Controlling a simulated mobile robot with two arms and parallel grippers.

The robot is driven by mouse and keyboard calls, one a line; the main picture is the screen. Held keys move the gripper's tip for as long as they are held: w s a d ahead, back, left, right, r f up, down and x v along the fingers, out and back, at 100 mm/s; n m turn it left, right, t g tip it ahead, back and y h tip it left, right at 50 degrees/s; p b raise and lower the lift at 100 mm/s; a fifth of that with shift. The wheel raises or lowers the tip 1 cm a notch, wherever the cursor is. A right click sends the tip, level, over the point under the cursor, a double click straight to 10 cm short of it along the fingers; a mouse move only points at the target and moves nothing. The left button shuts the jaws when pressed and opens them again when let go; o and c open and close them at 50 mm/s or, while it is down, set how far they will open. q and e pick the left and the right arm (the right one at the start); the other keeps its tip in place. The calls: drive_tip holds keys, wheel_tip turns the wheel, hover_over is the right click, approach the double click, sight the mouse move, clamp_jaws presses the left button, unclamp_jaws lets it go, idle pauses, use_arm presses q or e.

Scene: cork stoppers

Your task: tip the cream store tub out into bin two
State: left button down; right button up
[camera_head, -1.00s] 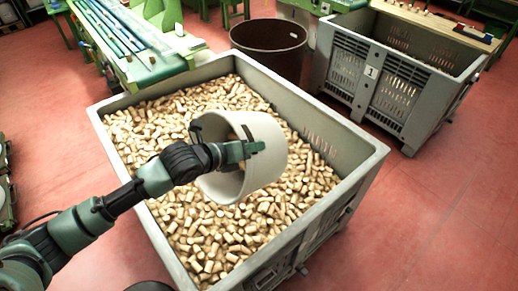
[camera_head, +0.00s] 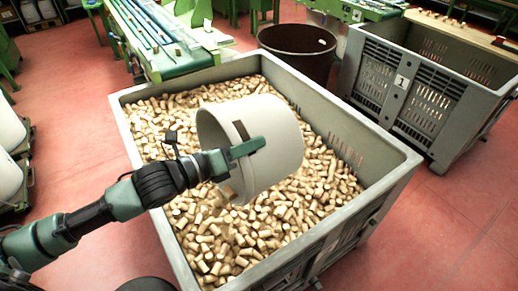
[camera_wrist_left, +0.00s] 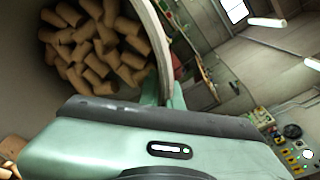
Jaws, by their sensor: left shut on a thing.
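The cream tub (camera_head: 275,145) lies tipped far over on its side above the cork-filled grey bin (camera_head: 400,170), its mouth facing left in the head view. My left gripper (camera_head: 245,148) is shut on the tub's wall near the rim. In the left wrist view, the tub's pale inside (camera_wrist_left: 25,60) shows with several corks (camera_wrist_left: 100,45) in it. Loose corks (camera_head: 215,240) fill much of the grey bin below. No number shows on this bin's visible sides. My right gripper is not in view.
Another grey bin (camera_head: 410,90), marked 1, stands at the upper right. A brown round barrel (camera_head: 300,55) stands behind the cork-filled bin. A green conveyor (camera_head: 165,40) is at the back left. Red floor (camera_head: 470,225) is clear at the right.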

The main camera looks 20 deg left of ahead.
use_arm(q)
drive_tip(key=s+a+r+t+h+b, duration=0.2)
drive_tip(key=s+a+b, duration=0.4)
drive_tip(key=b, duration=0.5)
drive_tip(key=shift+s+a+r+t+h, duration=0.35)
drive_tip(key=shift+s+t+h, duration=0.35)
drive_tip(key=shift+s+t, duration=0.4)
drive_tip(key=shift+w, duration=0.1)
